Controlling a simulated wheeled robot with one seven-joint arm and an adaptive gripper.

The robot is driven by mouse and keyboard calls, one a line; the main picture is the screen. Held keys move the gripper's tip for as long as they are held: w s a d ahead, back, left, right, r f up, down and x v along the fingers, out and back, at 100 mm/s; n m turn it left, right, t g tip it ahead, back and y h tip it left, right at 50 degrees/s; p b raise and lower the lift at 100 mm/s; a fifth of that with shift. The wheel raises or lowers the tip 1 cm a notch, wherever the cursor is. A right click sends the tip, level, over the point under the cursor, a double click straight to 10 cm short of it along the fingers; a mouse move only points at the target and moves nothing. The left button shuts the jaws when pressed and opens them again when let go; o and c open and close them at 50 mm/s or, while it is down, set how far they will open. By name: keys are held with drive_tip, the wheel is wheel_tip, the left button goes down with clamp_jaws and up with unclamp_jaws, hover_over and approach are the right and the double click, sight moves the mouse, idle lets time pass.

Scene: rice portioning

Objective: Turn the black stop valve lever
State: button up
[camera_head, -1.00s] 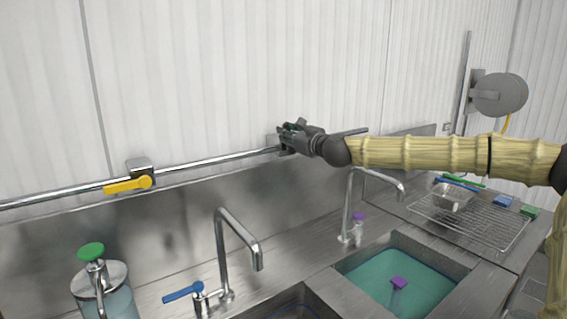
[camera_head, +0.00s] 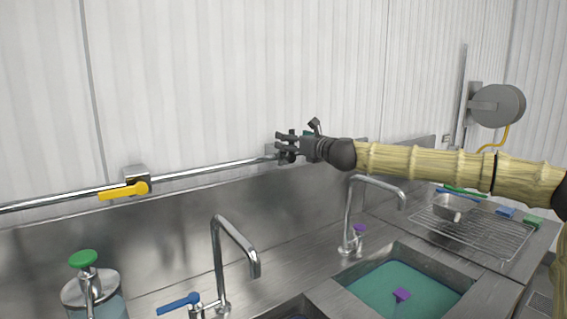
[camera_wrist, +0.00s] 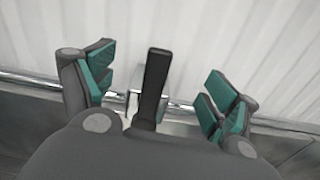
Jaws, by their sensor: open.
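The black stop valve lever (camera_wrist: 153,85) shows in the wrist view, pointing up in the picture between the two fingers of my gripper (camera_wrist: 158,92). The fingers have green pads and are open, with a gap on each side of the lever. A metal valve body shows behind the lever on the pipe (camera_wrist: 35,80). In the head view my gripper (camera_head: 283,147) is at the wall pipe above the sink backsplash and hides most of the black lever and its valve.
A yellow lever (camera_head: 124,190) sits on the same pipe (camera_head: 215,168) at left. Below are two faucets (camera_head: 219,262) (camera_head: 350,215), a blue lever (camera_head: 179,304), a green-topped dispenser (camera_head: 83,259) and a sink basin of teal liquid (camera_head: 385,285). A wire rack (camera_head: 470,232) lies at right. The wall above the pipe is clear.

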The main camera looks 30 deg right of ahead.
drive_tip(key=shift+a, duration=0.2)
drive_tip(key=s+d+p, duration=0.1)
drive_tip(key=s+p, duration=0.2)
drive_tip(key=s, duration=0.5)
drive_tip(key=shift+d+p, duration=0.2)
drive_tip(key=shift+p, duration=0.15)
idle(0.6)
